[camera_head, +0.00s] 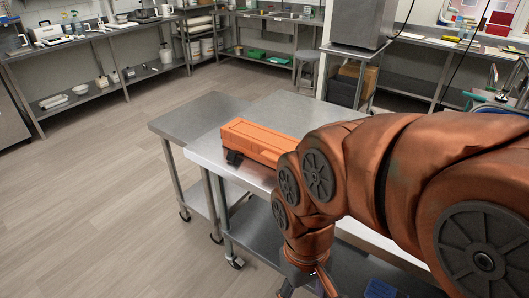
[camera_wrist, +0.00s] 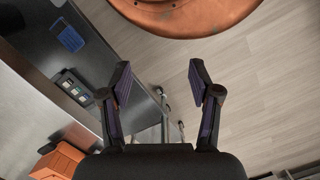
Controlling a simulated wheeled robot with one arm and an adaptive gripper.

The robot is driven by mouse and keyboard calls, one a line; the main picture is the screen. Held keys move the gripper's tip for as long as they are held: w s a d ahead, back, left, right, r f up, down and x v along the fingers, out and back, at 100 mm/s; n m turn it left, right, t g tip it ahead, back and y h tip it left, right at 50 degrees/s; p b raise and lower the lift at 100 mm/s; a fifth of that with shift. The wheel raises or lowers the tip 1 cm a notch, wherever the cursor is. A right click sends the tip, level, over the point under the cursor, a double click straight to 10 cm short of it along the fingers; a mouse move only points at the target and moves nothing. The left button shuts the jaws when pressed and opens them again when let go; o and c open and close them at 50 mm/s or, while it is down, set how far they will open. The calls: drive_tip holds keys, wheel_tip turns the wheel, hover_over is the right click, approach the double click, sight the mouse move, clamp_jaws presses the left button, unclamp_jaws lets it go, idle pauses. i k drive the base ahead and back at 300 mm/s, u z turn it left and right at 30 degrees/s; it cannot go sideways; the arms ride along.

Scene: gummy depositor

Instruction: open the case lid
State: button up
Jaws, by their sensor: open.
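An orange case (camera_head: 250,138) lies on the steel table, its lid looking shut. A dark latch or handle (camera_head: 234,157) shows at its near left end. My arm hides the right part of the case in the head view. An orange part of the case (camera_wrist: 58,163) also shows at the lower left of the wrist view. My gripper (camera_wrist: 160,78) is open and empty, over the floor beside the table and apart from the case. In the head view only part of it shows, low at the bottom edge.
The wheeled steel table (camera_head: 200,108) has a lower shelf. On that shelf, the wrist view shows a blue item (camera_wrist: 68,36) and a small dark tray of pieces (camera_wrist: 74,87). Floor to the left is free. Counters (camera_head: 90,38) line the back walls.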

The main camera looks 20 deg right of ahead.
sight(270, 144)
drive_tip(key=k, duration=1.2)
drive_tip(key=u, duration=0.95)
drive_tip(key=i, duration=1.15)
